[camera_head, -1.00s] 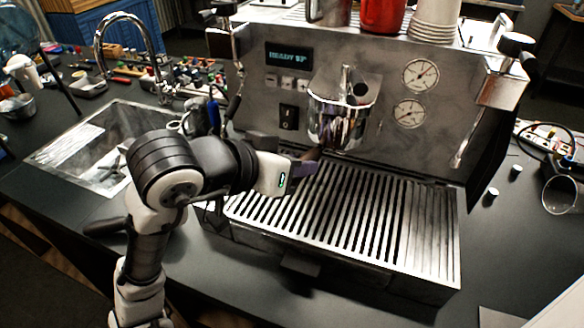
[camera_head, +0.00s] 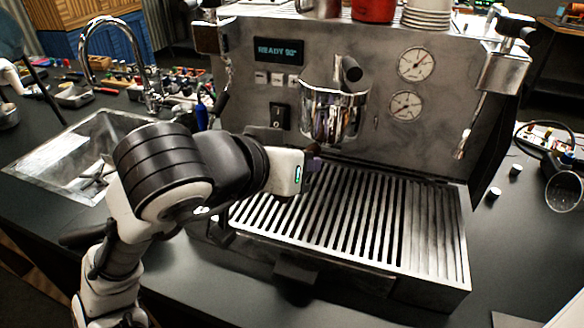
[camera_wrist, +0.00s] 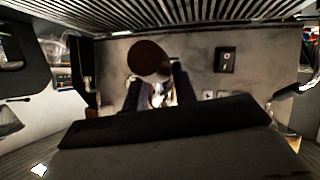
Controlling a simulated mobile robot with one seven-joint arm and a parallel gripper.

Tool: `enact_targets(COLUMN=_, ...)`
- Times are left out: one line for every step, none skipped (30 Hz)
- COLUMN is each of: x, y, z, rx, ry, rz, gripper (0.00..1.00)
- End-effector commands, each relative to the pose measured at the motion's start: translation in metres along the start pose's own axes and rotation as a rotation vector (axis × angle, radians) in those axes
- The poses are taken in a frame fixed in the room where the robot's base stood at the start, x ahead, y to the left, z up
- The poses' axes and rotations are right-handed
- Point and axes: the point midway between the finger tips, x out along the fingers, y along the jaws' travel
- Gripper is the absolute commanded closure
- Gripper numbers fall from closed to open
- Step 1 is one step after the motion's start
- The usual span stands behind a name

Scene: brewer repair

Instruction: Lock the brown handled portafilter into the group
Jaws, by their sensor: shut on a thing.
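The group (camera_head: 335,112) is the chrome cylinder on the front of the espresso machine, above the drip tray. My gripper (camera_head: 312,168) is just below and left of it, over the tray. In the wrist view, a brown round handle end (camera_wrist: 150,60) shows between the two dark fingers of my gripper (camera_wrist: 158,90), which is shut on it. I take this as the brown portafilter handle. In the head view only a small brown bit shows above the fingers. The portafilter's basket is hidden, so I cannot tell whether it sits in the group.
The slatted drip tray (camera_head: 420,235) lies beneath my gripper. A sink (camera_head: 60,160) is at left. Cups stand on top of the machine.

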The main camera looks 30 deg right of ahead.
Motion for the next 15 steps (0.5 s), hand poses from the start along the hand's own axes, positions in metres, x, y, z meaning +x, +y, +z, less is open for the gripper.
enact_targets(x=0.002, y=0.002, z=0.002, rx=0.0, ry=0.006, rz=-0.011, gripper=1.0)
enact_targets(x=0.002, y=0.003, z=0.003, rx=-0.004, ry=0.007, rz=-0.018, gripper=1.0)
enact_targets(x=0.002, y=0.004, z=0.003, rx=-0.009, ry=0.009, rz=-0.027, gripper=1.0)
enact_targets(x=0.002, y=0.005, z=0.002, rx=-0.013, ry=0.01, rz=-0.032, gripper=1.0)
enact_targets(x=0.002, y=0.006, z=0.002, rx=-0.016, ry=0.012, rz=-0.037, gripper=1.0)
enact_targets(x=0.002, y=0.007, z=0.002, rx=-0.021, ry=0.014, rz=-0.043, gripper=1.0)
enact_targets(x=0.002, y=0.007, z=0.002, rx=-0.023, ry=0.015, rz=-0.047, gripper=1.0)
enact_targets(x=0.001, y=0.008, z=0.001, rx=-0.025, ry=0.016, rz=-0.05, gripper=1.0)
enact_targets(x=0.001, y=0.008, z=0.001, rx=-0.028, ry=0.017, rz=-0.052, gripper=1.0)
enact_targets(x=0.001, y=0.008, z=0.001, rx=-0.03, ry=0.018, rz=-0.053, gripper=1.0)
enact_targets(x=0.001, y=0.009, z=0.001, rx=-0.031, ry=0.018, rz=-0.056, gripper=1.0)
enact_targets(x=0.002, y=0.01, z=0.001, rx=-0.031, ry=0.019, rz=-0.061, gripper=1.0)
enact_targets(x=0.002, y=0.011, z=0.001, rx=-0.033, ry=0.021, rz=-0.067, gripper=1.0)
enact_targets(x=0.003, y=0.012, z=0.002, rx=-0.037, ry=0.022, rz=-0.074, gripper=1.0)
enact_targets(x=0.004, y=0.014, z=0.002, rx=-0.042, ry=0.026, rz=-0.084, gripper=1.0)
